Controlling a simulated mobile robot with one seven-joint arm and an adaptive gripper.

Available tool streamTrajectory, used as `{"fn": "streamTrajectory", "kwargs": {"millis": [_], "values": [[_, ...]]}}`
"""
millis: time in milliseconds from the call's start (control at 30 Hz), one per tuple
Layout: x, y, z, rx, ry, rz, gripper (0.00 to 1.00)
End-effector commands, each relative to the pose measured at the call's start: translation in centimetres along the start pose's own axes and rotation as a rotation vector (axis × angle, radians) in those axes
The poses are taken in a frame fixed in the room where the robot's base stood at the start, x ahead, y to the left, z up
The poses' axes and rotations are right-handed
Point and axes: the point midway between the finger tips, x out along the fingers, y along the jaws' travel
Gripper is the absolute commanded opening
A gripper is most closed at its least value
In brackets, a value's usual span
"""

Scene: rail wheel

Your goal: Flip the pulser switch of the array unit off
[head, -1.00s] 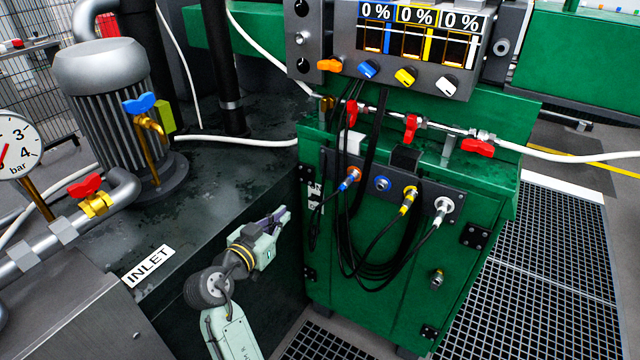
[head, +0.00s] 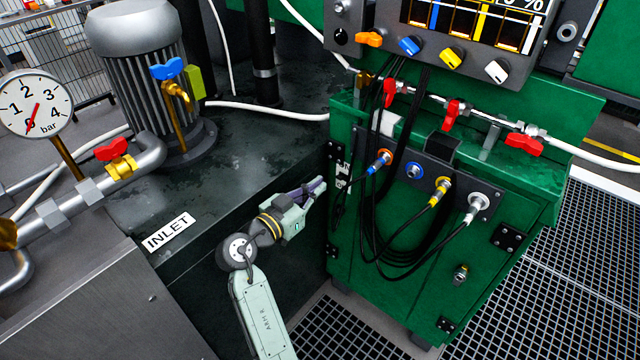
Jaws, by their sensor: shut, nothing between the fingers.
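The array unit is probably the dark grey control box (head: 470,45) above the green cabinet, with a partly cut-off display (head: 470,20). Along its lower edge are an orange knob (head: 369,39), a blue knob (head: 410,45), a yellow knob (head: 452,57) and a white knob (head: 497,71). A black round control (head: 341,36) is at its left. I cannot tell which control is the pulser switch. My gripper (head: 319,187) is shut and empty, low in front of the dark tank side. It is left of the green cabinet and well below the box.
Black cables (head: 385,235) hang from connectors on the green cabinet (head: 400,290). Red-handled valves (head: 452,115) line a pipe above it. Left are a motor pump (head: 145,75), a blue-handled valve (head: 168,69) and a gauge (head: 36,106). Floor grating (head: 580,290) lies right.

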Motion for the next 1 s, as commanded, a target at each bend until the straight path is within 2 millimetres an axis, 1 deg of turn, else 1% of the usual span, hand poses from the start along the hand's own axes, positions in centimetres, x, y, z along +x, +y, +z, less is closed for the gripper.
{"fn": "streamTrajectory", "kwargs": {"millis": [33, 200, 300, 400, 500, 600, 1000], "values": [[1.1, 0.1, -0.4, 0.000, 0.001, 0.005, 0.00], [4.3, 0.1, -0.4, 0.000, 0.000, 0.004, 0.00], [5.8, 0.1, -0.3, 0.000, -0.001, 0.003, 0.00], [7.0, 0.1, -0.2, 0.000, 0.000, 0.002, 0.00], [7.6, 0.1, -0.1, 0.001, 0.000, 0.001, 0.00], [7.9, 0.1, -0.1, 0.001, 0.000, 0.000, 0.00], [7.8, 0.0, 0.1, 0.001, 0.000, 0.000, 0.00]]}}
